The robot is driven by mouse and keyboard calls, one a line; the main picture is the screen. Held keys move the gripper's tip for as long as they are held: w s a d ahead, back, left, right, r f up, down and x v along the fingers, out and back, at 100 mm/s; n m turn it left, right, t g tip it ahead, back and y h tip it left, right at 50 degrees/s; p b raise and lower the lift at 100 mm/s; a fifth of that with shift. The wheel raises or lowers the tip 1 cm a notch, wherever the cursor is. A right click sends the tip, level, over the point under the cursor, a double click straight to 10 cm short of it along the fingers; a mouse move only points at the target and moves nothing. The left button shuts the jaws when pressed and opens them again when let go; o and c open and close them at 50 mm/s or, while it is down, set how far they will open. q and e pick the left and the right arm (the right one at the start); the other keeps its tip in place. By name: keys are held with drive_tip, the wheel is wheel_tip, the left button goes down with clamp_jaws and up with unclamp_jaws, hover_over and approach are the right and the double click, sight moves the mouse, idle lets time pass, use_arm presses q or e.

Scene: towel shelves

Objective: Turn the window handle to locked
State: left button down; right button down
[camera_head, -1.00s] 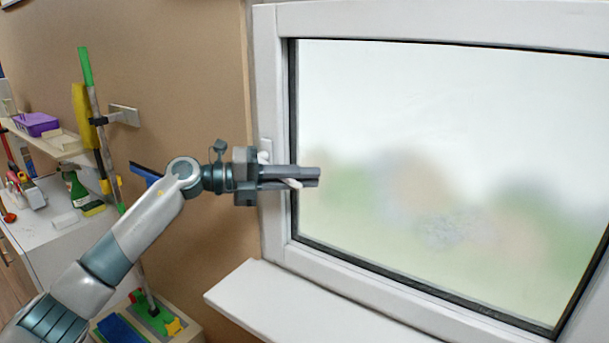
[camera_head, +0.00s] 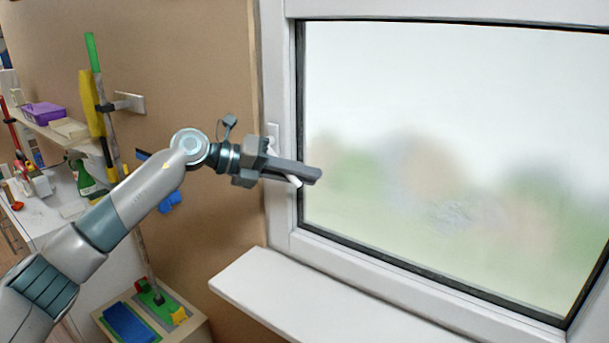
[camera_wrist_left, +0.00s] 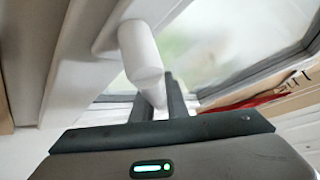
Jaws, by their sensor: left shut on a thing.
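The white window handle (camera_head: 294,181) is on the left side of the white window frame (camera_head: 278,90). In the head view its tip shows just below my left gripper's fingers, pointing right and slightly down; the gripper hides most of it. My left gripper (camera_head: 312,175) is shut on the handle, its fingers reaching right across the frame's edge in front of the glass. In the left wrist view the handle (camera_wrist_left: 141,55) runs down between the two fingers (camera_wrist_left: 160,105). My right gripper is not in view.
A white sill (camera_head: 300,295) juts out below the window. At the left are a shelf with a purple box (camera_head: 44,114), a white counter with a green spray bottle (camera_head: 86,180), wall-hung long-handled tools (camera_head: 97,105), and a low box (camera_head: 150,318) with blue and green things.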

use_arm(q)
drive_tip(key=c, duration=1.7)
unclamp_jaws()
drive_tip(key=shift+f, duration=0.1)
drive_tip(key=shift+c, duration=0.2)
drive_tip(key=shift+a, duration=0.1)
